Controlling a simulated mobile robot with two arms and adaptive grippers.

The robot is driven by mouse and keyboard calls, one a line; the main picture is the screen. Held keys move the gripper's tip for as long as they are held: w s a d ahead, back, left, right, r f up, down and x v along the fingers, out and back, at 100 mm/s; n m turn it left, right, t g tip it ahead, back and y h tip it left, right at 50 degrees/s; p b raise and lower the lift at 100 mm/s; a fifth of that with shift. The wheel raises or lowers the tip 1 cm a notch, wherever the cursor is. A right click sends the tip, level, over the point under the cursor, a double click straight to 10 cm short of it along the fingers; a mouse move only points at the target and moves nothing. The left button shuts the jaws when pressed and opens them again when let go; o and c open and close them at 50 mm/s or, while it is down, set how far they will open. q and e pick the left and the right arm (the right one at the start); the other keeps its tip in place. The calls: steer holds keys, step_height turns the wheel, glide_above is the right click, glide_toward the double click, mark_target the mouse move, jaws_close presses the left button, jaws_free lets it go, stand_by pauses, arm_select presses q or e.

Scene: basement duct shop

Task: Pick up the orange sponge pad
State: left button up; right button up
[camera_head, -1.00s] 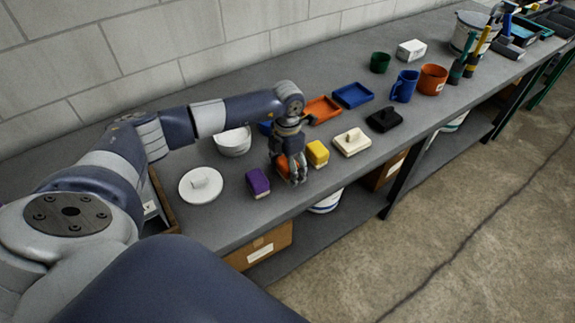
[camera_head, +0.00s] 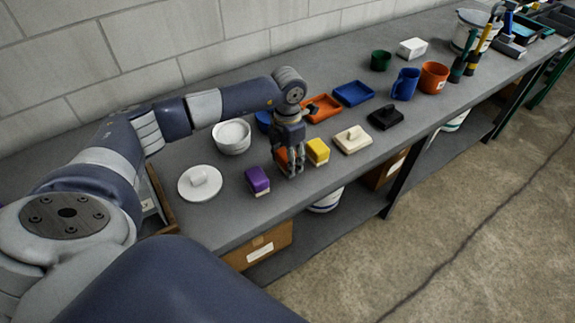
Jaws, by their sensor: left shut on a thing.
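The orange sponge pad (camera_head: 282,155) is between the fingers of my left gripper (camera_head: 292,168), which is shut on it. The fingers hide much of the pad. I cannot tell whether the pad touches the bench or is slightly above it. A purple sponge pad (camera_head: 257,181) lies to the left of the gripper and a yellow one (camera_head: 318,151) lies close on its right. My right gripper is not in view.
Mugs (camera_head: 405,85) stand farther right.

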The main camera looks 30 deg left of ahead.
arm_select(q)
steer(key=s+d+r+b, duration=0.1)
steer(key=d+b, duration=0.1)
steer(key=d, duration=0.6)
steer(key=s+d+r+b, duration=0.1)
steer(key=s+d+b, duration=0.1)
steer(key=d, duration=0.5)
steer(key=shift+d+r+b, duration=0.35)
steer(key=shift+b, duration=0.25)
steer(key=shift+s, duration=0.1)
steer(key=shift+o, duration=0.7)
